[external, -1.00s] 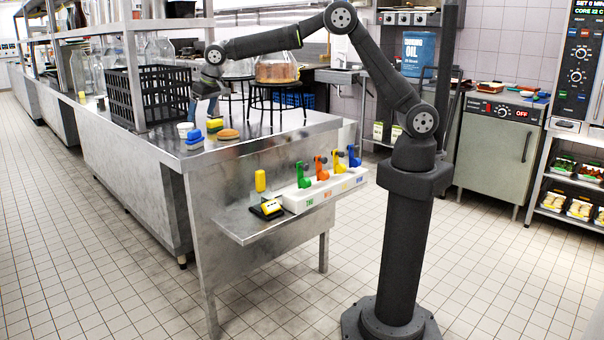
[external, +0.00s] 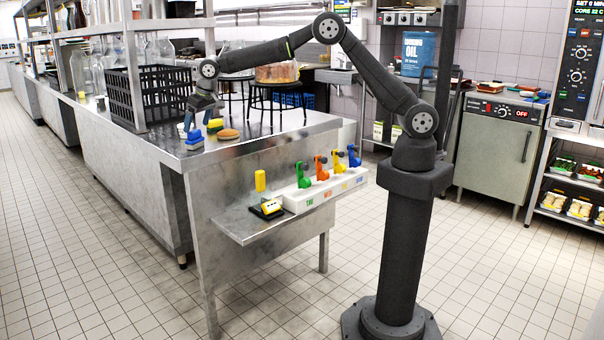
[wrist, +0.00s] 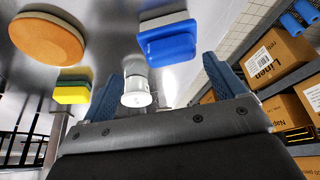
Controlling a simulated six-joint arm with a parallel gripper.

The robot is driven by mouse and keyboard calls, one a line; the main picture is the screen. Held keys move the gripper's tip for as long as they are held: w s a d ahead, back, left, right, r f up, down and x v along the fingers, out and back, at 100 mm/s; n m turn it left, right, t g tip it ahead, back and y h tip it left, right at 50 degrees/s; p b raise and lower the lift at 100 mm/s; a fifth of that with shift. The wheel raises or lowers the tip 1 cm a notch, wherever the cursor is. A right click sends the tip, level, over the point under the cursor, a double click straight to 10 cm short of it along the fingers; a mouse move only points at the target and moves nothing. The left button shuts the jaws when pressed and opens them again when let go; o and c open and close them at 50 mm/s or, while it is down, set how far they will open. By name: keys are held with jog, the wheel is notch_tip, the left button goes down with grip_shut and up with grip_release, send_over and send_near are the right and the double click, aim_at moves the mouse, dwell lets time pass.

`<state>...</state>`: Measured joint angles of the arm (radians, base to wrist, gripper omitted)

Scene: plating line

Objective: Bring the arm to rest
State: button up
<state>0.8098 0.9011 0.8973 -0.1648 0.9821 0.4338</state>
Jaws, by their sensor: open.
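My gripper (external: 191,122) is open, low over the near end of the steel counter (external: 250,135), at the left end of my outstretched arm. In the wrist view its two blue fingers (wrist: 160,85) stand wide apart. A small white cup (wrist: 137,88) appears between them, nearer the left finger; I cannot tell whether it touches. In the external view the cup is mostly hidden by the gripper. A blue block (wrist: 167,42) lies just beyond the fingers and shows at the counter edge in the external view (external: 194,141).
A yellow-green sponge (external: 215,126) and a round brown pad (external: 228,134) lie right of the gripper. A black crate (external: 150,95) stands behind it.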

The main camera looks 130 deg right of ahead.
jog(key=s+d+r, duration=0.2)
jog(key=s+r, duration=0.8)
jog(key=r, duration=0.1)
jog(key=w+a+m+g, duration=0.1)
jog(key=w+a+m, duration=0.4)
jog(key=a, duration=0.9)
notch_tip(320, 180, down, 9)
jog(key=w+n, duration=0.1)
jog(key=shift+a+h, duration=0.15)
jog(key=shift+h, duration=0.15)
